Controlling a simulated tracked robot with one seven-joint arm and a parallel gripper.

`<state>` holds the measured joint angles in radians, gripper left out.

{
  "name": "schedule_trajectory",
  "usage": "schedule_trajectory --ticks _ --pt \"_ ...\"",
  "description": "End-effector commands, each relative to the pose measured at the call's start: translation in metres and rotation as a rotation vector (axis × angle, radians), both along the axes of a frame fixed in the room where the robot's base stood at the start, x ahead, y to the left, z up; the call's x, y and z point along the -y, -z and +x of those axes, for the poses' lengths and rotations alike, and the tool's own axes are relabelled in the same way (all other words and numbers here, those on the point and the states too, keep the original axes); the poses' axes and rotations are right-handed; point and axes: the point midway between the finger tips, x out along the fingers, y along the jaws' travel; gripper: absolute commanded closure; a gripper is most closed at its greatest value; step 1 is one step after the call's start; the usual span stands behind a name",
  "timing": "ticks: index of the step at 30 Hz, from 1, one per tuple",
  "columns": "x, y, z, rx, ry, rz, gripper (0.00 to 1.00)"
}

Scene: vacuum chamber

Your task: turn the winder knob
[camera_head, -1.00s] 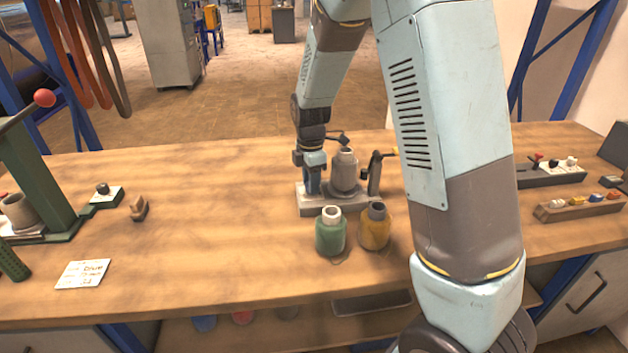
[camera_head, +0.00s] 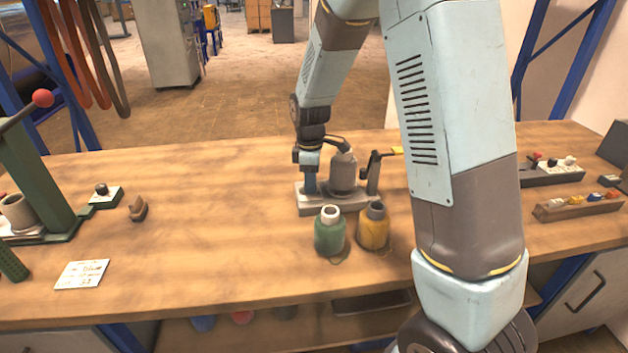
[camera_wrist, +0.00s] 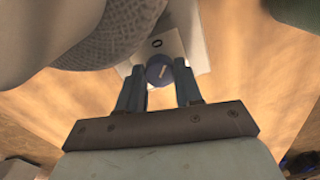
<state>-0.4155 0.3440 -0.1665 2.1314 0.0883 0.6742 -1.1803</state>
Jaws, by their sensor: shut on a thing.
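The winder (camera_head: 318,209) stands on the bench with a grey-brown spool (camera_head: 343,174) mounted upright on its base. My gripper (camera_head: 309,188) points down at the left end of the winder, beside the spool. In the wrist view the round blue winder knob (camera_wrist: 159,71), with a pale mark on its top, sits between the fingertips of my gripper (camera_wrist: 160,84). The fingers are shut on it. In the head view my gripper hides the knob. A white plate with a dark ring mark (camera_wrist: 157,44) lies by the knob.
A green bottle-like spool (camera_head: 329,232) and a yellow one (camera_head: 374,226) stand just in front of the winder. The bench between is clear.

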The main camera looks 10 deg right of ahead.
Motion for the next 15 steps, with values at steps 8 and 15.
schedule_trajectory --ticks 8,15 --pt "-0.0040 -0.0011 0.0013 0.004 0.252 0.005 0.96" --pt "-0.0038 -0.0013 0.0018 0.006 0.442 0.005 0.95"
